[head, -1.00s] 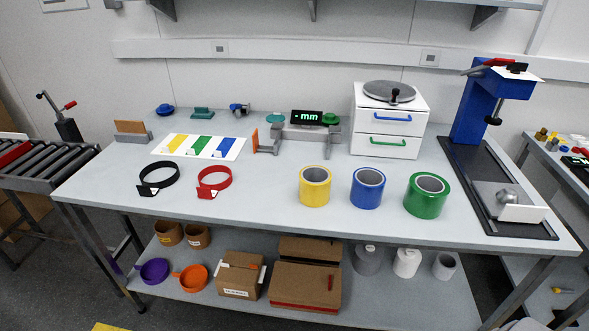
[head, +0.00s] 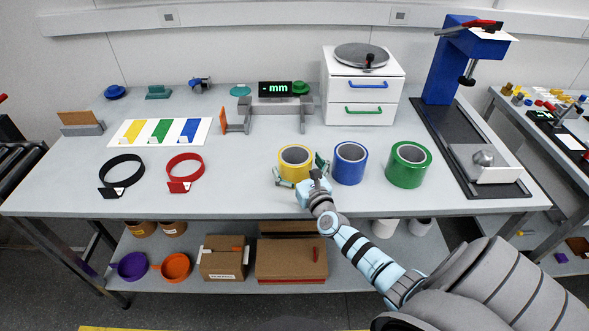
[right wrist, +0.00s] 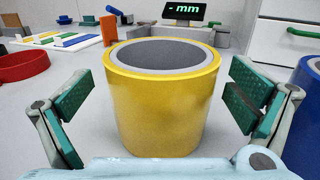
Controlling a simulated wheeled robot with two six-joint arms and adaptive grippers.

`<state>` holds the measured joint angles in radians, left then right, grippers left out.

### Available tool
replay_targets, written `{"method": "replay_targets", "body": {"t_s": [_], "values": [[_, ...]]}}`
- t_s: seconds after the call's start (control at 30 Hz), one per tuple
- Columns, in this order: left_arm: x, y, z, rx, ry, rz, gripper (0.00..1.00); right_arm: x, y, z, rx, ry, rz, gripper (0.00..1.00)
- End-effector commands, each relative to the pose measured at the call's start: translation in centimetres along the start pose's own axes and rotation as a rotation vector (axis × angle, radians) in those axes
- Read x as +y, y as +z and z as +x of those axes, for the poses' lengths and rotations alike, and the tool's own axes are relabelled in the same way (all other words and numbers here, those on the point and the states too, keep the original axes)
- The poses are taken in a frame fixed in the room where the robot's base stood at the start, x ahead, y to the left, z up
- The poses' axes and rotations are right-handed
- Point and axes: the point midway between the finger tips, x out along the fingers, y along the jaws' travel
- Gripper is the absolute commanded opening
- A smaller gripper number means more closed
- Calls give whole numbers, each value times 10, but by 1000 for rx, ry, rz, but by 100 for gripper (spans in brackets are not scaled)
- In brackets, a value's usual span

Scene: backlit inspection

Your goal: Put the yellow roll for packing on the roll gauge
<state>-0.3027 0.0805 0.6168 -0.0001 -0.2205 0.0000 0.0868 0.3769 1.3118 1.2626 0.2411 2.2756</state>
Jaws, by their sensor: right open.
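The yellow roll (head: 296,161) stands upright on the table, its open top facing up. In the right wrist view it fills the middle (right wrist: 160,105). My right gripper (head: 300,178) is open, with one green-padded finger on either side of the roll; gaps show between pads and roll in the right wrist view (right wrist: 163,105). The roll gauge (head: 268,113) stands behind it at the back of the table, a grey frame with a dark display reading "mm" and an orange plate at its left. My left gripper is not in view.
A blue roll (head: 349,163) stands close to the right of the gripper, and a green roll (head: 409,165) farther right. Red (head: 184,168) and black (head: 122,174) straps lie to the left. A white drawer unit (head: 362,88) stands behind. The table between roll and gauge is clear.

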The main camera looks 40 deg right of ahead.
Motion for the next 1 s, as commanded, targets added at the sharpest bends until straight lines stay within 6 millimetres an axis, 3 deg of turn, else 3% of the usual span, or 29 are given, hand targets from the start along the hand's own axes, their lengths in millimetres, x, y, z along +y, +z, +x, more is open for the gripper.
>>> {"method": "replay_targets", "body": {"t_s": [0.03, 0.13, 0.33, 0.7, 1.0], "values": [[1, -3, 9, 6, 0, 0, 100, -1, -5, 10, -2, -2, -2, 100], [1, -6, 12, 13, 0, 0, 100, 0, -4, 21, 0, -1, -1, 100], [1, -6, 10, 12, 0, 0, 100, 0, -2, 22, 1, 0, -2, 100], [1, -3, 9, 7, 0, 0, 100, 0, -2, 21, 1, 0, -2, 41], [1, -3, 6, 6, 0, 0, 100, 0, 2, 21, 0, 0, -2, 41]]}}
